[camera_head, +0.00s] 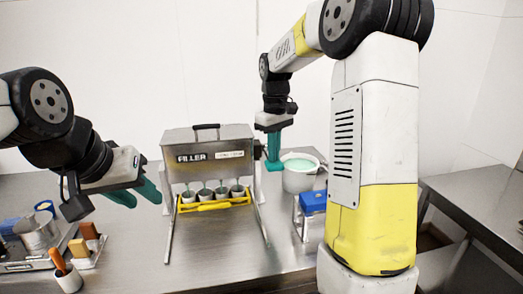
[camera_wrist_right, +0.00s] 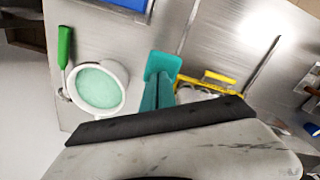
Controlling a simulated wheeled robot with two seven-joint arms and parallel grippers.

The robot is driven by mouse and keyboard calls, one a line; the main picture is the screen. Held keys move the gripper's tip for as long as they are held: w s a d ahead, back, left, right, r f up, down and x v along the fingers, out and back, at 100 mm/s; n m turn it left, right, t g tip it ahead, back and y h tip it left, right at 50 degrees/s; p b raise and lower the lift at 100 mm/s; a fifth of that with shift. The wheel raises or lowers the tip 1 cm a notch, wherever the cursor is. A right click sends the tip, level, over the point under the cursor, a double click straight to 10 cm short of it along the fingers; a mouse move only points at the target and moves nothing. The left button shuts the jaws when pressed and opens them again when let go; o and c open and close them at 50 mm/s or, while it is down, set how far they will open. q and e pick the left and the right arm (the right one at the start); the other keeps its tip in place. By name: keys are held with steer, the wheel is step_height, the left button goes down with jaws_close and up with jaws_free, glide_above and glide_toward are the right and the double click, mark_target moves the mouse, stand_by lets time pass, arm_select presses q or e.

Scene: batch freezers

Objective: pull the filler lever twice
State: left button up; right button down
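The grey filler (camera_head: 208,155), labelled FILLER, stands on the bench on thin legs. Several grey cups (camera_head: 205,193) stand below it in a yellow tray (camera_head: 215,206). A small dark part (camera_head: 258,148) shows at the filler's right side; I cannot tell whether it is the lever. My right gripper (camera_head: 273,166) points down just right of the filler, fingers together, nothing visible held; its teal fingers also show in the wrist view (camera_wrist_right: 160,75). Whether it touches the filler is unclear. My left gripper (camera_head: 140,195) is open and empty, left of the filler.
A white tub of mint-green mix (camera_head: 299,180) stands just right of my right gripper; a green handle (camera_wrist_right: 65,45) shows beside it in the wrist view. A blue box (camera_head: 313,202) is nearby. Utensils and a metal pot (camera_head: 37,232) stand at left. The front centre is clear.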

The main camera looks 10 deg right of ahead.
steer(key=shift+f, duration=1.65)
steer(key=shift+r, duration=4.05)
steer(key=shift+f, duration=0.15)
steer(key=shift+f, duration=3.85)
steer(key=shift+r, duration=4)
